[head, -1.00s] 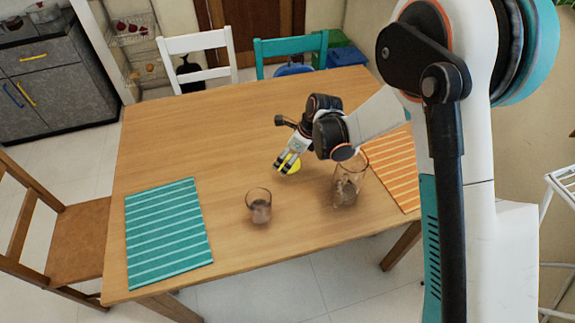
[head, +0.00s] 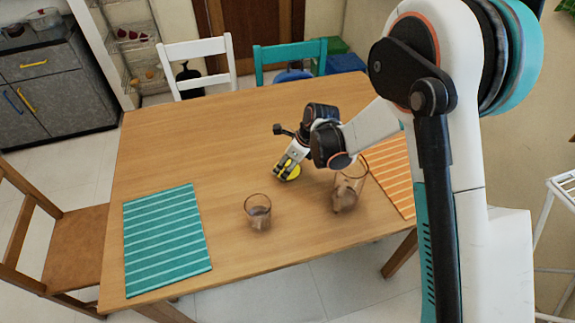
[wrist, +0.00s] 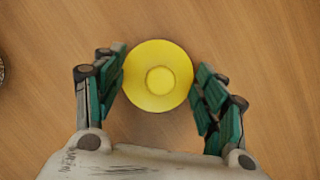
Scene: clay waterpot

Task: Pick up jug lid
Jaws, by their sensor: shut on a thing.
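The jug lid is a round yellow disc with a raised knob. It fills the middle of the wrist view (wrist: 159,102) and shows just past the tabletop's centre in the head view (head: 292,175). My gripper (head: 285,171) points down over it. In the wrist view my gripper (wrist: 160,84) has its green-padded fingers on the left and right sides of the lid, shut on its rim. The lid is at or very near the table; any gap beneath it cannot be seen. The clear jug (head: 346,192) stands right of the lid, nearer the front edge.
A glass (head: 258,213) stands in front of the lid, to its left. A teal striped mat (head: 165,240) lies at the left and an orange one (head: 392,173) at the right. The wooden table (head: 190,140) is clear at the back left. Chairs stand around it.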

